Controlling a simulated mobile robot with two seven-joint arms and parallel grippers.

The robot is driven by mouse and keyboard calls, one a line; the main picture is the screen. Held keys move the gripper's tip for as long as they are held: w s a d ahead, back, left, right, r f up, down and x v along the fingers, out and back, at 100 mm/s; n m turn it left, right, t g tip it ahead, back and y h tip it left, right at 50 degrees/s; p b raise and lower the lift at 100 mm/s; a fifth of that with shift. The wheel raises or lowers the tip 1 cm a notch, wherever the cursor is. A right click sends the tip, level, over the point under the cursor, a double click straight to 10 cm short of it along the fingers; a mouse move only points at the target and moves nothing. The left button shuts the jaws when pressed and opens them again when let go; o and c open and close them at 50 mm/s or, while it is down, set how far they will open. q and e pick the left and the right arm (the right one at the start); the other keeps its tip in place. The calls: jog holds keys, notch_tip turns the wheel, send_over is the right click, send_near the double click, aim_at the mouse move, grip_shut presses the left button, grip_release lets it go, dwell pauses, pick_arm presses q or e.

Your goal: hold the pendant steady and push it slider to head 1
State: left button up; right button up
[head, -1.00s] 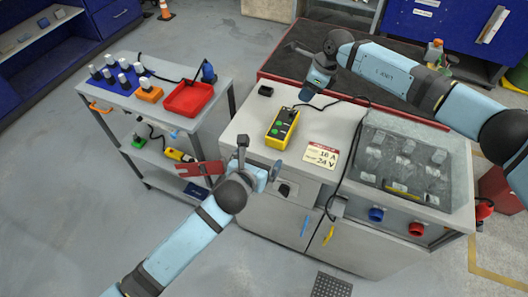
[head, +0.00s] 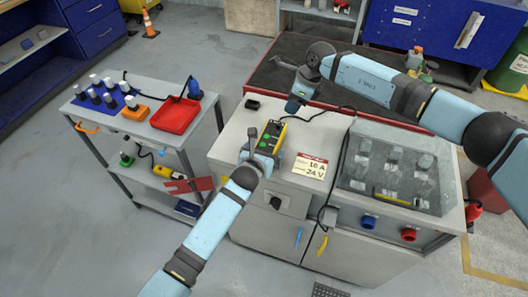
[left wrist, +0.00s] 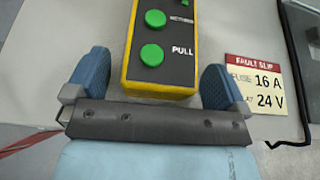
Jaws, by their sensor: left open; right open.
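The pendant (head: 270,137), a yellow box with a dark face and green buttons, lies on the pale cabinet top. The left wrist view shows its near end (left wrist: 160,84), with one button marked PULL. My left gripper (head: 260,163) is open, with its blue fingers on either side of that near end; in the left wrist view (left wrist: 154,85) gaps show on both sides. My right gripper (head: 294,103) hangs beyond the pendant's far end, to the right, apart from it. I cannot make out the slider or the head markings.
A fault slip (head: 309,166) reading 16 A, 24 V lies right of the pendant. A clear-covered box (head: 390,203) stands further right. A black cable runs from the pendant's far end. A cart with a red tray (head: 175,115) stands left.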

pick_arm(q)
jog(key=c, duration=1.4)
pick_arm(e)
jog(key=c, duration=0.3)
jog(key=shift+m+t, duration=0.4)
jog(key=shift+m, duration=0.1)
jog(key=s+d, duration=0.1)
jog(key=d, duration=0.1)
jog(key=s+d+r, duration=0.1)
jog(key=d, duration=0.3)
jog(key=shift+s+d+r, duration=0.15)
jog(key=shift+s, duration=0.25)
grip_shut()
